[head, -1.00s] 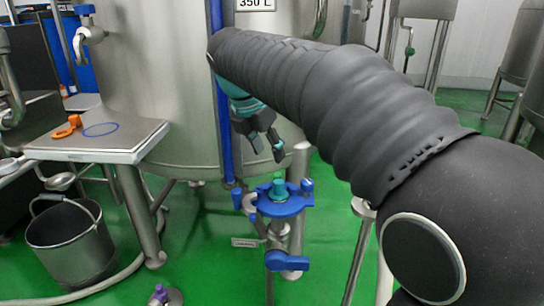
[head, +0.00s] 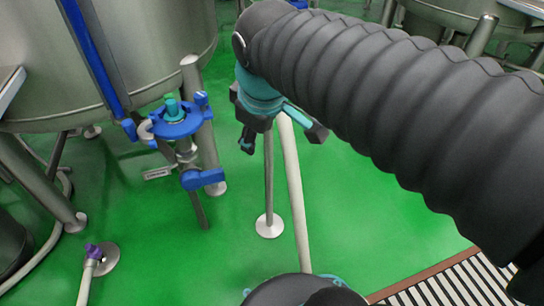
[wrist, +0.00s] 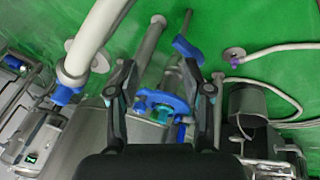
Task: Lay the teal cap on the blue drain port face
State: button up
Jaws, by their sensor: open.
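The teal cap (head: 172,106) sits upright on the blue drain port face (head: 185,127) under the large steel tank, in the head view. Whether it is seated flat cannot be told. My gripper (head: 282,138) is open and empty, to the right of the port and apart from it, with its fingers spread. In the wrist view, the fingers of my gripper (wrist: 160,66) stand apart on either side. The blue port (wrist: 178,102) and the teal cap (wrist: 161,113) show between them, partly covered by the fingers.
A blue valve handle (head: 203,179) hangs below the port. A steel leg (head: 268,190) and a pale pole stand below my gripper. A purple-topped floor fitting (head: 94,251) is at lower left. A floor grate (head: 440,285) is at lower right. Green floor between is clear.

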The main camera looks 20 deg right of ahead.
jog(key=s+d+f+m, duration=0.2)
jog(key=s+f+m, duration=0.4)
jog(key=m, duration=0.2)
jog(key=shift+s+d+f+t, duration=0.25)
jog(key=shift+s+t, duration=0.15)
notch_tip(320, 180, up, 4)
jog(key=p, duration=0.4)
jog(key=shift+r, duration=0.25)
